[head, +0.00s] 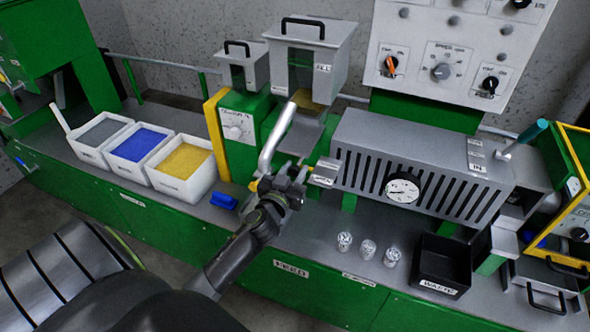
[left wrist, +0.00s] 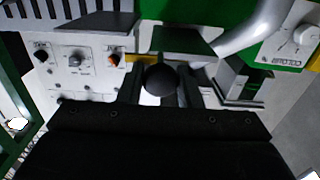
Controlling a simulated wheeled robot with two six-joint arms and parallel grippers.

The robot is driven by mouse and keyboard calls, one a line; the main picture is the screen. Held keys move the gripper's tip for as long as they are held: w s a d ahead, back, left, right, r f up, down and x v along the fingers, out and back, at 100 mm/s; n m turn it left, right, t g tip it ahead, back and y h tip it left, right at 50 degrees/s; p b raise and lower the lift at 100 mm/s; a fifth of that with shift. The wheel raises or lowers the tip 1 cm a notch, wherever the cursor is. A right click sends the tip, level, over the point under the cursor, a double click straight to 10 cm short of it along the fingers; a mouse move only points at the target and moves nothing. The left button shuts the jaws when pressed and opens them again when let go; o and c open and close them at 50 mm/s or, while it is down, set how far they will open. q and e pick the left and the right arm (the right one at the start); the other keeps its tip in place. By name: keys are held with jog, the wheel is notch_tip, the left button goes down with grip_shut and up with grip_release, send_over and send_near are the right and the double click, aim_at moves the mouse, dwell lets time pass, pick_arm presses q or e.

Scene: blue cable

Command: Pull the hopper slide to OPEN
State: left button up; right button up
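The grey hopper (head: 308,55) stands at the back centre with a black handle on its lid. Below it is a green stand with a silver chute (head: 282,130). My left gripper (head: 287,180) is beside the lower end of this pipe, in front of the stand. In the left wrist view a round black knob (left wrist: 160,80) sits between my two fingers, which appear closed on its sides. The knob is hidden by the gripper in the head view. A small labelled plate (head: 325,172) is just right of the gripper. My right gripper is not in view.
Three white bins with grey, blue and yellow (head: 184,162) granules stand at left. A blue block (head: 223,201) lies near them. The slotted grey barrel with a gauge (head: 403,188) is close on the right.

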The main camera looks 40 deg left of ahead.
pick_arm(q)
jog(key=shift+o, duration=1.3)
jog(key=shift+s+f, duration=0.1)
jog(key=shift+s, duration=0.05)
jog(key=shift+o, duration=0.4)
jog(key=shift+s+d, duration=0.1)
jog(key=shift+s, duration=0.05)
jog(key=shift+s, duration=0.15)
jog(key=b+v, duration=0.4)
jog(key=v, duration=1.3)
jog(key=shift+d, duration=0.15)
